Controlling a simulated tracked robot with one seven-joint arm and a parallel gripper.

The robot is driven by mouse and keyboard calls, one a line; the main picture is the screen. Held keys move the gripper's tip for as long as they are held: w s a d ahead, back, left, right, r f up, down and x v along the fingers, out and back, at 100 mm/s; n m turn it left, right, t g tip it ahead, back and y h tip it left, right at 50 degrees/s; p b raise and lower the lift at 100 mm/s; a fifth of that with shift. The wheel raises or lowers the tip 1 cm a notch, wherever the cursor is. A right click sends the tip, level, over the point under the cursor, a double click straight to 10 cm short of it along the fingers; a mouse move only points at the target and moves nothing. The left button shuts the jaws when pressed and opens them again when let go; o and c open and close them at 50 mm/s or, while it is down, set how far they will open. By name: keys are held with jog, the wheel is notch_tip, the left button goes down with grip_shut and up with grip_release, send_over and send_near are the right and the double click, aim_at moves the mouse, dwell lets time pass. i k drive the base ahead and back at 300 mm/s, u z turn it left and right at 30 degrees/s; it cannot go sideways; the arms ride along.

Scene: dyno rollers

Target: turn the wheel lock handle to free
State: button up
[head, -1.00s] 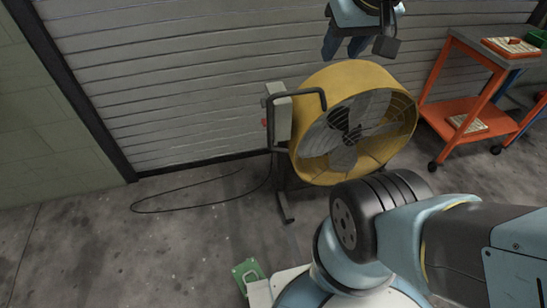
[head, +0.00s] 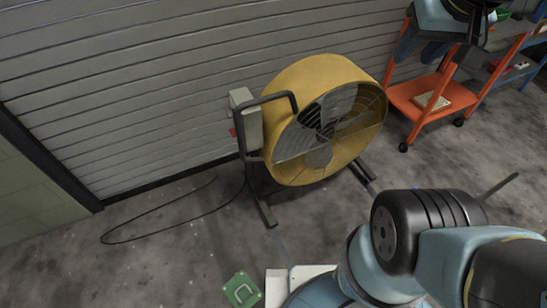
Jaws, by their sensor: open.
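My gripper (head: 424,50) hangs at the top right of the head view, its blue fingers apart and empty. It is in the air in front of the shutter and overlaps the orange cart in the picture. My own arm fills the lower right. I cannot make out a wheel lock handle in this view.
A yellow drum fan (head: 318,75) on a dark stand is before the grey shutter (head: 130,95). Its black cable (head: 160,232) loops on the floor. An orange cart (head: 447,92) with shelves stands at the right. The concrete floor at lower left (head: 130,275) is clear.

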aim_at(232, 131)
jog(key=z, duration=0.4)
jog(key=k, duration=1.9)
jog(key=u, duration=0.8)
jog(key=i, duration=1)
jog(key=z, duration=0.05)
